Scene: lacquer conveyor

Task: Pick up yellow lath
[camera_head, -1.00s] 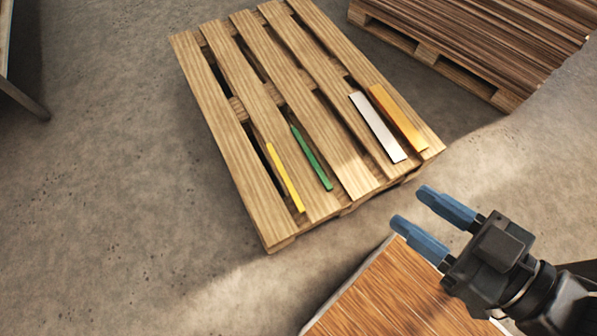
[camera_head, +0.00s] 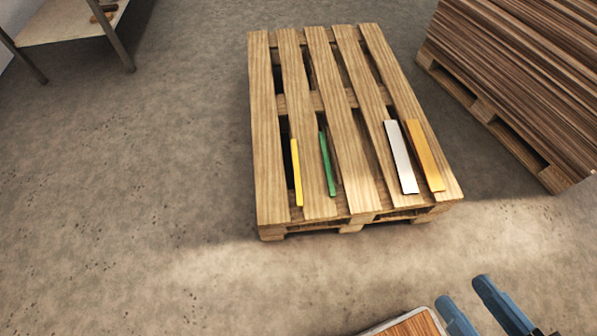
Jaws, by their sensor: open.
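The yellow lath (camera_head: 296,172) is a thin bright strip lying on the wooden pallet (camera_head: 268,150), near its front left, beside a gap between slats. My gripper (camera_head: 462,298) shows at the bottom right with two blue fingers apart and nothing between them. It is well to the right of the lath and nearer to me, apart from the pallet.
A green lath (camera_head: 327,164), a white board (camera_head: 401,157) and an orange board (camera_head: 425,156) lie on the same pallet, right of the yellow lath. A stack of brown boards (camera_head: 520,80) stands at the right. A wood-topped surface (camera_head: 412,328) is below my gripper.

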